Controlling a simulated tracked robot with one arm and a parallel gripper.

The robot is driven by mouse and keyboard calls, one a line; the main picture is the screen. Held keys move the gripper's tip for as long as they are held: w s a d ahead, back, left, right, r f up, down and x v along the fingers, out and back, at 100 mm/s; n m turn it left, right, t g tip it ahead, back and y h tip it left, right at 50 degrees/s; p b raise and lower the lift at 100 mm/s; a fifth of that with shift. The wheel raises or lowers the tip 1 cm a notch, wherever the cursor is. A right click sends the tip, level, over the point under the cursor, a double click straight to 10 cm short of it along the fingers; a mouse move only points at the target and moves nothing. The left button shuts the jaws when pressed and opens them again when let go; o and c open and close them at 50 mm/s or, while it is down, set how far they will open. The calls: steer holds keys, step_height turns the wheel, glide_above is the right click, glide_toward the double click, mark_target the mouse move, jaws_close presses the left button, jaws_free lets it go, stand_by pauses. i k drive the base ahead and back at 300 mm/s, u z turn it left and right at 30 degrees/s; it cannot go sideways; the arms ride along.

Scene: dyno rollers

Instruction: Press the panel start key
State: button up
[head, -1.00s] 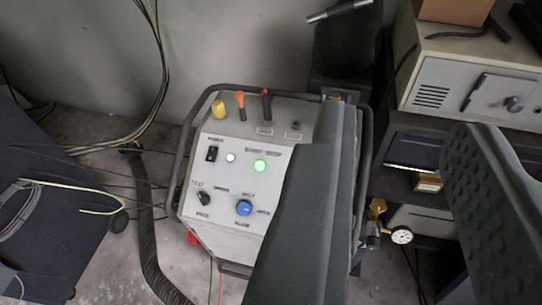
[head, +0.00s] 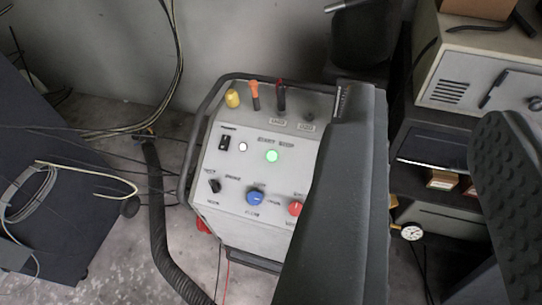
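The control panel (head: 228,170) is a light grey sloped face on a cabinet with a dark tube frame. A lit green round button (head: 271,156) sits in its upper middle under a small label that seems to read start and stop. My gripper (head: 425,112) is open, with nothing between its fingers. Its large left finger covers the right part of the panel and lies right of the green button, apart from it in the picture. Its ribbed right finger is at the right edge.
The panel also carries a black rocker switch (head: 224,142), a white lamp (head: 243,147), a blue knob (head: 255,198) and a red knob (head: 295,208). A yellow cap (head: 233,98) and plugs stand on top. A black hose (head: 160,225) and cables run left. A gauge (head: 412,233) is at right.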

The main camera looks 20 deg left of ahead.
mark_target(272, 155)
steer(key=z, duration=1.25)
steer(key=k, duration=1)
steer(key=u, duration=1.25)
steer(key=i, duration=1)
